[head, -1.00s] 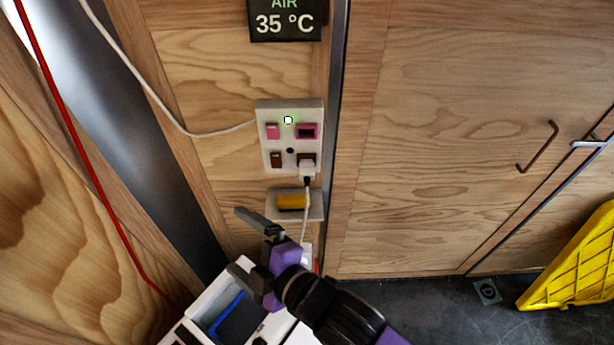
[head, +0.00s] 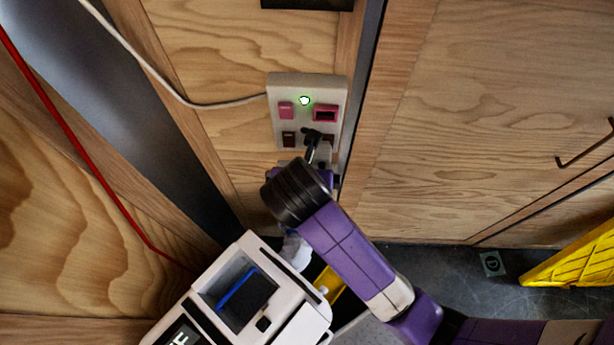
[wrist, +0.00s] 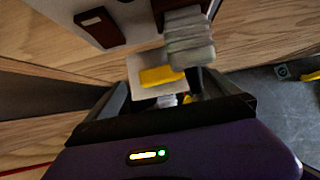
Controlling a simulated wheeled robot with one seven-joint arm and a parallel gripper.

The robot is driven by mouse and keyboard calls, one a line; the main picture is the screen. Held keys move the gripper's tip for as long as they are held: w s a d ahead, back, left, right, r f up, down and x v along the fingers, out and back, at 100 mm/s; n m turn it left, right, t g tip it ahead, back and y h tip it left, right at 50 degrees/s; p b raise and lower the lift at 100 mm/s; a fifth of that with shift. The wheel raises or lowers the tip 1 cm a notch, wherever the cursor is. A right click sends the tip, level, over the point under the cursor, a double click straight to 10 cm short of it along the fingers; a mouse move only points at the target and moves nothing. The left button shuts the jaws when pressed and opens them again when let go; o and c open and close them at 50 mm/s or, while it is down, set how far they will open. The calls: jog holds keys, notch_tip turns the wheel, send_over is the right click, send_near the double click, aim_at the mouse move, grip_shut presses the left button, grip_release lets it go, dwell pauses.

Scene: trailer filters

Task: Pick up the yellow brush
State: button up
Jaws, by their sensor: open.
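The yellow brush (wrist: 162,76) lies on a small pale wall shelf (wrist: 140,93) below the switch panel, near the middle of the wrist view. In the head view my arm hides the brush and most of its shelf. My gripper (wrist: 163,90) is open and empty, its dark fingers to either side of the brush's shelf in the picture. The brush lies beyond the fingers, apart from them. In the head view my gripper (head: 313,140) shows in front of the lower part of the panel.
A switch panel (head: 284,88) with pink and dark switches is on the wall. A ribbed grey plug (wrist: 188,38) with a dark cord juts out close to the brush. A white box (head: 228,262) with a blue-edged recess stands below. A yellow object (head: 575,255) stands at right.

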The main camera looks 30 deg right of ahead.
jog(key=shift+s+f+x, duration=0.15)
jog(key=shift+s+x, duration=0.05)
jog(key=shift+x, duration=1.55)
jog(key=shift+s+f+x, duration=0.1)
jog(key=shift+s+x, duration=0.05)
jog(key=shift+x, duration=1.6)
jog(key=shift+a, duration=0.15)
jog(key=c, duration=1.3)
